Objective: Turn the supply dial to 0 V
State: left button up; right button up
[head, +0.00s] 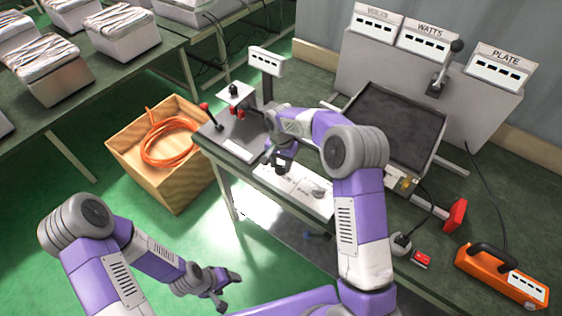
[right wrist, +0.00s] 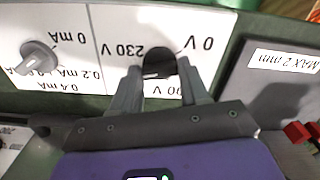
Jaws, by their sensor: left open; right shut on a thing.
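The supply dial (right wrist: 158,66) is a dark round knob on a white panel in the right wrist view, with upside-down labels 230 V to its left, 0 V to its right and a partly hidden one ending in 90 V below. My right gripper (right wrist: 160,76) is shut on this dial, one finger on each side. I cannot tell clearly which label the dial points to. In the head view my right gripper (head: 282,163) is over the white panel (head: 315,203) on the bench and hides the dial. My left gripper (head: 221,287) is open and empty, low at the front left.
A grey dial (right wrist: 38,58) with mA labels sits beside the supply dial. An orange device (head: 503,275) and a red block (head: 455,214) are at the right. A wooden crate (head: 183,195) with orange cable stands left of the bench. Meter boxes (head: 425,42) stand at the back.

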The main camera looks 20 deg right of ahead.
jog(key=n+p, duration=0.1)
jog(key=n, duration=0.3)
jog(key=shift+r+n, duration=0.1)
jog(key=shift+n, duration=0.2)
jog(key=n+p, duration=0.1)
jog(key=n, duration=0.9)
jog(key=shift+n+p, duration=0.35)
jog(key=shift+n, duration=0.05)
jog(key=n, duration=0.4)
jog(key=shift+n+p, duration=0.3)
jog(key=shift+p, duration=0.05)
jog(key=n+p, duration=0.1)
jog(key=n, duration=0.4)
jog(key=shift+a, duration=0.1)
jog(key=n, duration=0.5)
jog(key=shift+p, duration=0.4)
jog(key=n+p, duration=0.1)
jog(key=n, duration=0.4)
jog(key=shift+n+p, duration=0.3)
jog(key=shift+n, duration=2.1)
